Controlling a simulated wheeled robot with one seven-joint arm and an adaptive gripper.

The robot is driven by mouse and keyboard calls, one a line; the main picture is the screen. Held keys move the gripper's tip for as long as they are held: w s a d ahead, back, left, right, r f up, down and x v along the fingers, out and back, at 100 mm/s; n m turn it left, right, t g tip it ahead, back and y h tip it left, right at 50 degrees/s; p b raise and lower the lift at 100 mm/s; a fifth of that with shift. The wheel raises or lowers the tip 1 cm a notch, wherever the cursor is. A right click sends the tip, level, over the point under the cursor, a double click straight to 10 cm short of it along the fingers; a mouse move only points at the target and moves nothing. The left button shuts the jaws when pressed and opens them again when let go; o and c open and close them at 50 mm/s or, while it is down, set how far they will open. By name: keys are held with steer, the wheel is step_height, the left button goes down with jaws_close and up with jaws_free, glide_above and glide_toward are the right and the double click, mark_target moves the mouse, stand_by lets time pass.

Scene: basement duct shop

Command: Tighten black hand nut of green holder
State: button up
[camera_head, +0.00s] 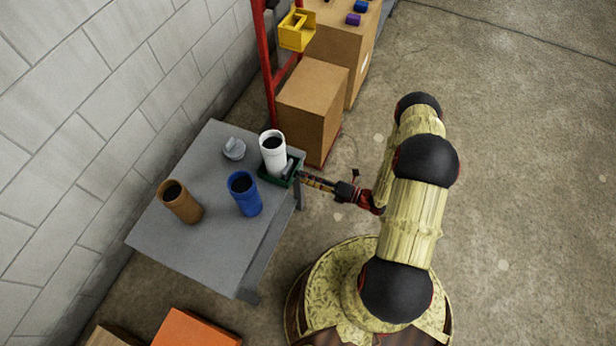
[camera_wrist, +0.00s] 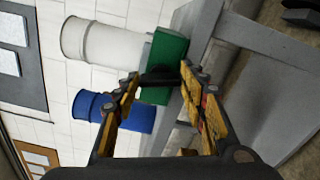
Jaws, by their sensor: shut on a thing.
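The green holder (camera_head: 267,176) sits at the right edge of the grey table, with a white cylinder (camera_head: 272,155) standing in or against it. In the wrist view the green holder (camera_wrist: 168,52) is just beyond my fingertips, beside the white cylinder (camera_wrist: 92,42). My gripper (camera_head: 303,179) reaches in from the right at the holder's side. In the wrist view my gripper (camera_wrist: 160,74) has its fingertips on either side of the black hand nut (camera_wrist: 160,77), shut on it. The fingers partly hide the nut; its thread and seating cannot be seen.
The grey table (camera_head: 190,250) also bears a blue cylinder (camera_head: 244,194), a brown cylinder (camera_head: 180,202) and a grey fitting (camera_head: 234,149). Cardboard boxes (camera_head: 312,110) and a red post (camera_head: 266,60) stand behind. An orange box (camera_head: 195,330) is in front. The floor at right is clear.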

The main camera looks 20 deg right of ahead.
steer(key=shift+d+m, duration=0.1)
steer(key=shift+m, duration=1.6)
steer(key=shift+f, duration=0.1)
steer(key=o, duration=1.1)
steer(key=shift+o, duration=0.4)
steer(key=v, duration=1.2)
